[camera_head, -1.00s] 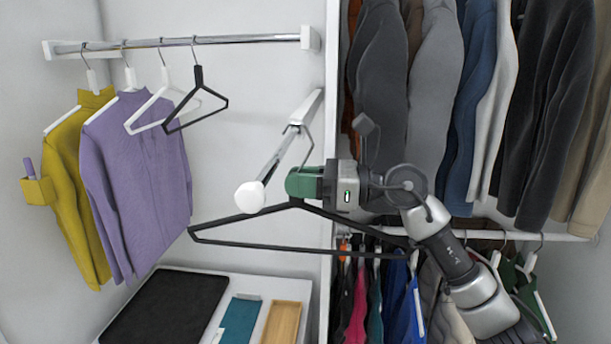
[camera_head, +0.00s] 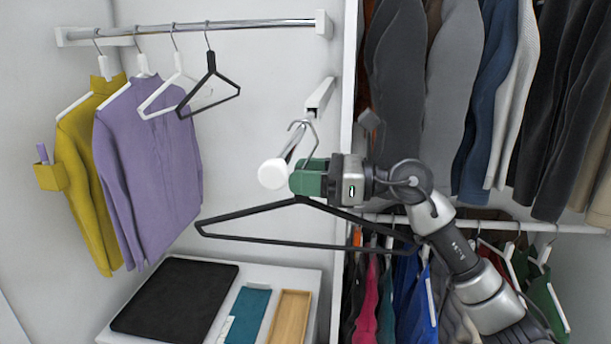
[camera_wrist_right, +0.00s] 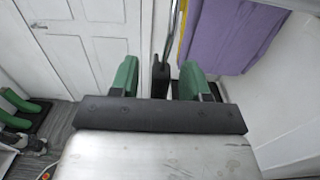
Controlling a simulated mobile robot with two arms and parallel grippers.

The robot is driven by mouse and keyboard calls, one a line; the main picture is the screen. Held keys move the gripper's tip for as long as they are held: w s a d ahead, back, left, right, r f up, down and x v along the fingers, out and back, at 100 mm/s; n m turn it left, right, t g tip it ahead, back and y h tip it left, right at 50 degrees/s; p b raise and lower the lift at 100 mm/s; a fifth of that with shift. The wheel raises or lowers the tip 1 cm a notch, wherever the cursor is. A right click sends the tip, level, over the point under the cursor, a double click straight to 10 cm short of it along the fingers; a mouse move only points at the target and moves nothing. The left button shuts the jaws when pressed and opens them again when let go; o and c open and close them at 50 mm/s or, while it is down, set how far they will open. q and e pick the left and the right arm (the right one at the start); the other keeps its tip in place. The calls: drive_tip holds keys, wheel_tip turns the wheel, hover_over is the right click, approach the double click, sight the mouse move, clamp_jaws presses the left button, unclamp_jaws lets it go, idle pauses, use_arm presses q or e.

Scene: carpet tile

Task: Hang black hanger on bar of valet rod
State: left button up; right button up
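The black hanger (camera_head: 262,241) is level at the centre of the head view, below the valet rod (camera_head: 320,97). The rod juts toward me and ends in a white cap (camera_head: 273,173). The hanger's metal hook (camera_head: 302,124) appears to curve over the rod; contact is unclear. My right gripper (camera_head: 306,178) has green fingers around the hanger's neck, just right of the cap. In the right wrist view, the fingers (camera_wrist_right: 160,80) stand apart, with visible gaps on both sides of the black hanger neck (camera_wrist_right: 161,76). My left gripper is out of view.
A wall rail (camera_head: 240,29) at upper left holds a yellow garment (camera_head: 85,170), a purple shirt (camera_head: 150,165), a white hanger (camera_head: 178,88) and a smaller black hanger (camera_head: 210,85). Clothes fill the wardrobe at right. A white cabinet (camera_head: 250,272) with trays stands below.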

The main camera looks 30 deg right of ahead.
drive_tip(key=shift+s+d+f+b, duration=0.2)
drive_tip(key=shift+s+d+b, duration=0.1)
drive_tip(key=shift+d+b, duration=0.2)
drive_tip(key=b+v, duration=0.4)
drive_tip(key=v, duration=0.5)
drive_tip(key=shift+s+d+r+b, duration=0.15)
drive_tip(key=shift+s+d+b, duration=0.15)
